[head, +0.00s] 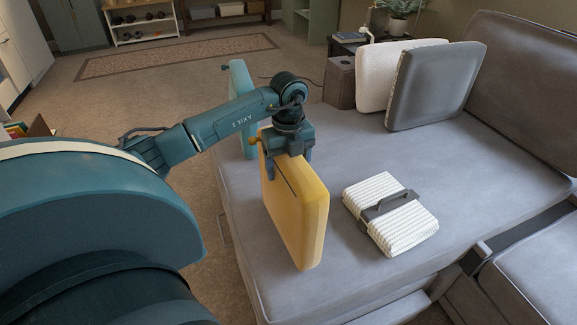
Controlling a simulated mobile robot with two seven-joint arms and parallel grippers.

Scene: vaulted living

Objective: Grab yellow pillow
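The yellow pillow (304,218) stands upright on its edge on the grey sofa seat, near the seat's left edge. My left gripper (289,160) reaches down over the pillow's upper far end. One finger shows in front of the pillow's left face and the other at its far right side, so the fingers straddle it. Whether they press on the pillow cannot be told. The gripper body hides part of the pillow's top edge. My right gripper is not in view.
A white ribbed cushion (408,228) with a dark handled strap lies to the right. A grey pillow (432,85) and a white pillow (376,75) lean at the back. The sofa seat (350,150) is otherwise clear.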

